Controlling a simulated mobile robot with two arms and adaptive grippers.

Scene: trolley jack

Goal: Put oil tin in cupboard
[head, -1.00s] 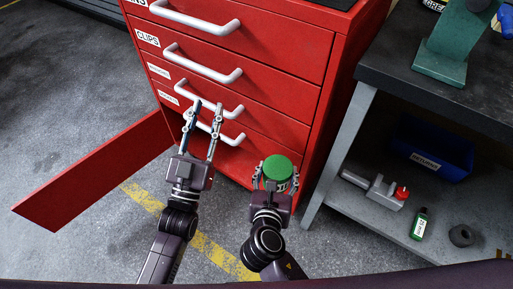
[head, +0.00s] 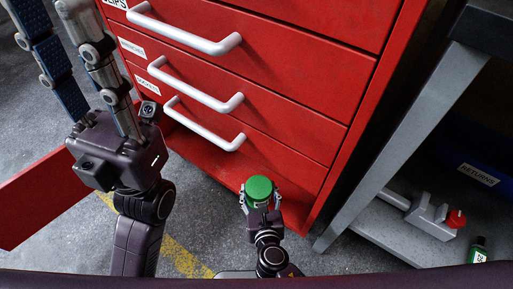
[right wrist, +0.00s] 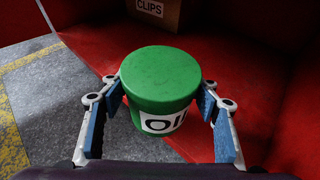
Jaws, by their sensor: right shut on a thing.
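The green oil tin (head: 258,189) is upright in my right gripper (head: 260,203), at the front edge of the red cupboard's low opening. In the right wrist view the tin (right wrist: 160,82) shows a white label, partly hidden, between the blue finger pads. The red cupboard (head: 225,172) has its bottom space open below the drawers, and its red door (head: 40,203) stands swung out to the left. Its red floor (right wrist: 95,45) shows behind the tin.
A cardboard box labelled CLIPS (right wrist: 155,12) stands inside the cupboard behind the tin. Drawers with white handles (head: 205,137) are above the opening. A grey bench (head: 410,150) at the right holds a blue returns bin (head: 475,160) and a grey, red-capped item (head: 435,215).

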